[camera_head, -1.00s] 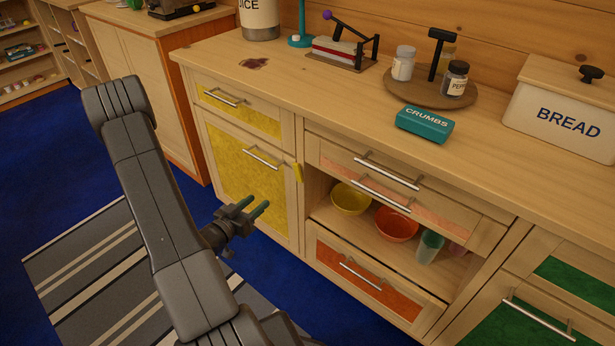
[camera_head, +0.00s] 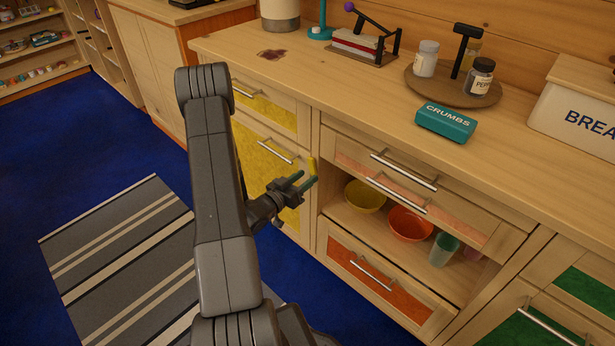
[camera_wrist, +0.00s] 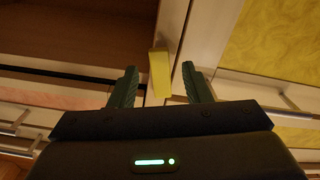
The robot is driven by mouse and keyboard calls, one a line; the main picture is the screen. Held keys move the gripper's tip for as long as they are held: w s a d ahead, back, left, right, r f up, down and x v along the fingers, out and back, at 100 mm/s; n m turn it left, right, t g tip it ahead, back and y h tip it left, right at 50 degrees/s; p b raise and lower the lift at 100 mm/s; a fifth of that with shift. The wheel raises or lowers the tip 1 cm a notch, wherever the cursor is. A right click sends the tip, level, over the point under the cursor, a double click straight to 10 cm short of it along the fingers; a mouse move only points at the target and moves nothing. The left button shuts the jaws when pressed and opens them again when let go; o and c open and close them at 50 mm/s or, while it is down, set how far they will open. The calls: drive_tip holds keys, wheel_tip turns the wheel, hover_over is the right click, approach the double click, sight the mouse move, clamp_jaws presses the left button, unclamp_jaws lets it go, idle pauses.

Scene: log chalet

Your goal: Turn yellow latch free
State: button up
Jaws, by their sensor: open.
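The yellow latch (camera_head: 312,165) is a small upright bar on the cabinet frame, at the right edge of the yellow-panelled door (camera_head: 262,160). In the wrist view the latch (camera_wrist: 160,74) shows between and just beyond my two green fingertips. My gripper (camera_head: 306,180) is open, close in front of the latch and slightly below it in the head view. In the wrist view my gripper (camera_wrist: 160,82) has a finger on each side of the latch, with gaps visible. I cannot tell whether the fingers reach around it. The door looks closed.
Right of the latch is an open shelf with a yellow bowl (camera_head: 365,196), an orange bowl (camera_head: 410,223) and a cup (camera_head: 443,249). Metal handles (camera_head: 275,151) stick out from the door and drawers. The counter (camera_head: 350,95) above holds several items. A striped rug (camera_head: 125,250) lies on the floor.

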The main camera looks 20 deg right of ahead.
drive_tip(key=shift+x, duration=0.9)
drive_tip(key=shift+c, duration=0.2)
clamp_jaws()
drive_tip(key=m+b, duration=0.1)
drive_tip(key=b, duration=0.1)
drive_tip(key=shift+w+f+m+b, duration=0.1)
drive_tip(key=shift+f+m+b, duration=0.15)
drive_tip(key=shift+m+b, duration=0.15)
drive_tip(key=shift+w+a+r+m+b, duration=0.1)
drive_tip(key=shift+r+m+b, duration=0.15)
drive_tip(key=shift+m+b, duration=0.55)
drive_tip(key=shift+o, duration=0.2)
unclamp_jaws()
